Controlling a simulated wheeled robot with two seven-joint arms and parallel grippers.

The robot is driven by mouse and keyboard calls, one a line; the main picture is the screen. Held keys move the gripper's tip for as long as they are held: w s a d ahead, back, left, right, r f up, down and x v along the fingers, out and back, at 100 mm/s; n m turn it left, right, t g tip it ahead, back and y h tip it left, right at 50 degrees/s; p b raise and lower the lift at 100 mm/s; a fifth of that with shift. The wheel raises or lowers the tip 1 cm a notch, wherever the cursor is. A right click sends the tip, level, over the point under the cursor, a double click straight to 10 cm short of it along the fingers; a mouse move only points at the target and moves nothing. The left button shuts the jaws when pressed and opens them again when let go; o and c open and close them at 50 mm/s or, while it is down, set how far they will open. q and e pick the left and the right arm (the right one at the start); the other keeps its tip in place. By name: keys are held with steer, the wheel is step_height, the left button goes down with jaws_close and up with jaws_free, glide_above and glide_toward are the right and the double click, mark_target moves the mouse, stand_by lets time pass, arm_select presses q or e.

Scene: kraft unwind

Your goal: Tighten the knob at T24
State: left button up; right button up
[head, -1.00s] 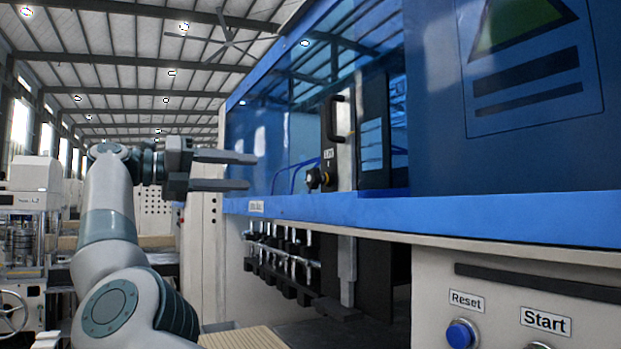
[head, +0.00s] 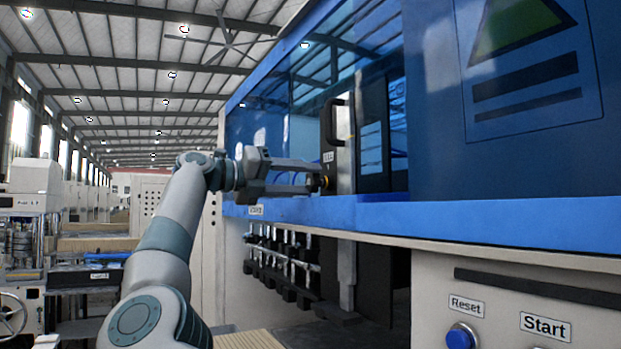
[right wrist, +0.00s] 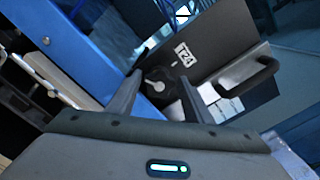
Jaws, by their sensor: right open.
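The knob (head: 325,182) is small and dark, on the front of the machine below a black handle. In the right wrist view the dark round knob (right wrist: 158,87) with a pale centre sits beside a white label reading T24 (right wrist: 185,54). My right gripper (head: 317,177) is open, with its fingertips at the knob. In the right wrist view the two fingers of my right gripper (right wrist: 160,82) lie on either side of the knob. I cannot tell whether they touch it. My left gripper is not in view.
A black handle (head: 334,121) stands just above the knob. A blue ledge (head: 430,213) runs along the machine below it. Reset (head: 461,336) and Start (head: 545,324) controls are at lower right. Open air lies left of the machine.

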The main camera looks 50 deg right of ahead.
steer(key=shift+x, duration=1.15)
steer(key=c, duration=0.8)
steer(key=shift+m+p, duration=0.3)
steer(key=shift+r+m+p, duration=0.1)
steer(key=shift+m+p, duration=0.3)
steer(key=shift+m, duration=0.8)
steer(key=shift+s+m+p, duration=0.15)
steer(key=shift+m+p, duration=0.25)
steer(key=shift+m, duration=1.6)
